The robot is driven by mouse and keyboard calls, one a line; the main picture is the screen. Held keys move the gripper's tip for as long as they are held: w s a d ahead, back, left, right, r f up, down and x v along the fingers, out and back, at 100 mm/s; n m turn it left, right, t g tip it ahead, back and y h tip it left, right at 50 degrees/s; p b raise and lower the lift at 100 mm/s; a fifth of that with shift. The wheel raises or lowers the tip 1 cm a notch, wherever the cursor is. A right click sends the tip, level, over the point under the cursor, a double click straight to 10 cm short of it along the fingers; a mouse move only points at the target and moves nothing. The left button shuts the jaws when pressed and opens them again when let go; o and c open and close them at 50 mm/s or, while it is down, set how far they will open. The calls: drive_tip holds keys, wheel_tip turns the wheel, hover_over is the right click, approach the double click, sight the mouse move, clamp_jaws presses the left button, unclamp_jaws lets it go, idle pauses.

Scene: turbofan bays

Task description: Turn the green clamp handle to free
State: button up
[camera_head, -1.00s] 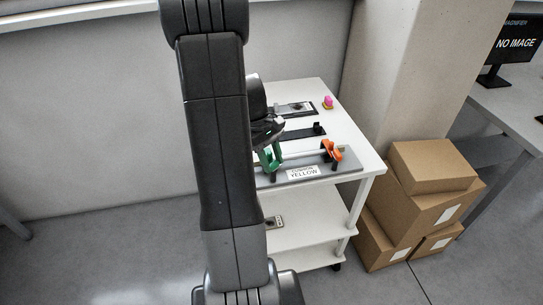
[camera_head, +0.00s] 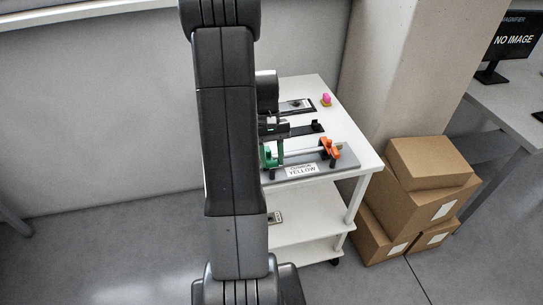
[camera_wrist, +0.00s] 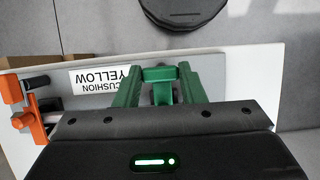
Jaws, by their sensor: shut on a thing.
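My gripper (camera_wrist: 160,84) is shut on the green clamp handle (camera_wrist: 159,74) in the wrist view. The two green upright pieces stand either side of the handle's short crossbar and touch it. In the head view the green clamp (camera_head: 267,158) is at the left end of the grey fixture plate, partly hidden by my arm and gripper (camera_head: 273,145). A white label reading CUSHION YELLOW (camera_wrist: 99,80) lies on the plate beside the clamp. I cannot tell the handle's exact angle.
An orange clamp (camera_head: 329,150) stands at the plate's right end. Behind it on the white cart (camera_head: 362,166) are a dark fixture (camera_head: 308,127) and a pink object (camera_head: 326,99). Cardboard boxes (camera_head: 430,163) are stacked right of the cart.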

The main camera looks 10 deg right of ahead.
idle(0.3)
drive_tip(key=o, duration=0.7)
drive_tip(key=v, duration=1.4)
drive_tip(key=shift+b, duration=0.4)
drive_tip(key=shift+f, duration=0.15)
drive_tip(key=x, duration=1.3)
drive_tip(key=shift+s+f+p, duration=0.2)
drive_tip(key=shift+f+p, duration=0.1)
drive_tip(key=shift+p, duration=0.1)
drive_tip(key=shift+r, duration=0.1)
